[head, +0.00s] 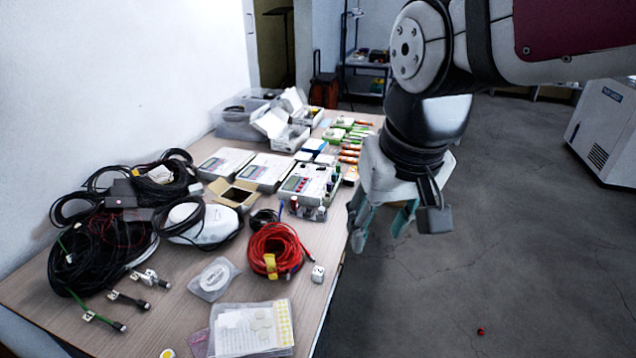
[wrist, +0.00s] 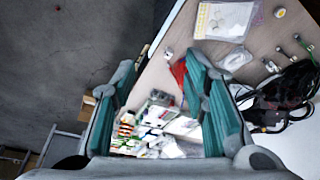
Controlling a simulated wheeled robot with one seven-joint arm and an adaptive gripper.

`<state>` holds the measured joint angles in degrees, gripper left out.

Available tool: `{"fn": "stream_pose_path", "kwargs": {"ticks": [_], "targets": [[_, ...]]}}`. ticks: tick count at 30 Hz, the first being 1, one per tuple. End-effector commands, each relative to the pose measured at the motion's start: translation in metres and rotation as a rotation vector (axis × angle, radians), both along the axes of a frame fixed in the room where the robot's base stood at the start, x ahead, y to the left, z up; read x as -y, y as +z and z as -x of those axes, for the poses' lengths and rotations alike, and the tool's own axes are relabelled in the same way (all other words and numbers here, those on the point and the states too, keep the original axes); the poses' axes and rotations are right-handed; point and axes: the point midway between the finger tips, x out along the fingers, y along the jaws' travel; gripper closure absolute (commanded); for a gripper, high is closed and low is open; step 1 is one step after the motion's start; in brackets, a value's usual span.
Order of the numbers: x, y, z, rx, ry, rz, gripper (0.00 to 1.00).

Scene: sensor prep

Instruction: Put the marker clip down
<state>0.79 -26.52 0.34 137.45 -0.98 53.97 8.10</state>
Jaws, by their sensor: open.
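My gripper (head: 380,218) hangs by the table's right edge in the head view, its teal-lined fingers apart. In the wrist view my gripper (wrist: 160,80) is also open, with nothing held between the fingers. I cannot pick out the marker clip for sure. A small red and dark object (head: 481,331) lies on the floor to the right of the table, well apart from my gripper; it may be the clip, but it is too small to tell. A faint red speck on the floor also shows in the wrist view (wrist: 57,8).
The wooden table (head: 185,295) is crowded with black cables (head: 95,250), a red cable coil (head: 275,250), white instrument boxes (head: 263,170) and a small white cube (head: 318,273). The grey floor (head: 530,220) on the right is mostly clear. A white cabinet (head: 605,130) stands far right.

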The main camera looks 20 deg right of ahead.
Motion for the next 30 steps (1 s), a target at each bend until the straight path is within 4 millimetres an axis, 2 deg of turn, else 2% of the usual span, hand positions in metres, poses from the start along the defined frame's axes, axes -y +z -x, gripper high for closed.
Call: {"fn": "stream_pose_path", "kwargs": {"ticks": [1,3,6,9,13,21,27,30], "targets": [[0.0,0.003,0.016,0.02,0.024,0.004,0.59],[-0.001,0.003,0.035,0.038,0.059,0.011,0.59],[-0.001,0.001,0.055,0.055,0.097,0.019,0.59],[-0.002,-0.001,0.068,0.068,0.122,0.023,0.59],[-0.002,-0.002,0.074,0.072,0.136,0.027,0.59],[-0.002,-0.001,0.074,0.072,0.137,0.027,0.59],[-0.002,0.016,0.076,0.098,0.137,0.032,0.59],[-0.002,0.015,0.074,0.1,0.137,0.032,0.59]]}}
